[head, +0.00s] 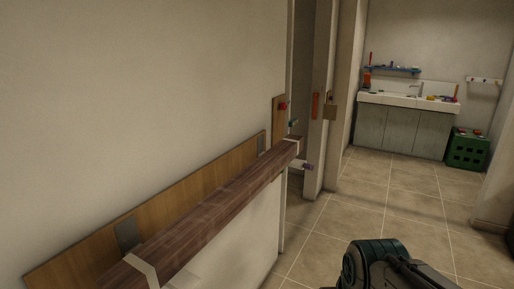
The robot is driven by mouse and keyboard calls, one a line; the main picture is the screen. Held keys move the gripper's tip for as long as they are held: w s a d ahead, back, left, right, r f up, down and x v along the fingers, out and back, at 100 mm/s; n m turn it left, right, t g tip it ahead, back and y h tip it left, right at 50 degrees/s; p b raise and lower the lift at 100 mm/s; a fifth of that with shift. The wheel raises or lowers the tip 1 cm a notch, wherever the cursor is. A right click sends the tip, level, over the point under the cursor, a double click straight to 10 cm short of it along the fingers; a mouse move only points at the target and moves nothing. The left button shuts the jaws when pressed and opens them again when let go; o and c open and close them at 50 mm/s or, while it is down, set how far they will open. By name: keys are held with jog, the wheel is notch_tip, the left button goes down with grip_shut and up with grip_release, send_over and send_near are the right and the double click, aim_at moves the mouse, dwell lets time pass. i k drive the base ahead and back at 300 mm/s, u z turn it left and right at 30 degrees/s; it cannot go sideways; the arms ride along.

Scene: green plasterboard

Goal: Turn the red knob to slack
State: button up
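A small red knob (283,106) sits on a narrow upright wooden board on the wall, near the doorway in the middle of the head view. It is far off and small, so its turn position and any markings cannot be read. My gripper is not in view. Only a dark rounded part of my arm shows at the bottom edge, right of centre, well apart from the knob.
A long brown beam (215,212) with white brackets juts from the left wall below the knob. A small purple-tipped item (307,167) sticks out near its far end. A sink counter (400,128) and green crate (467,149) stand at the back. The tiled floor (375,210) is clear.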

aim_at(284, 105)
jog(key=z, duration=0.8)
jog(key=i, duration=2.05)
jog(key=u, duration=0.6)
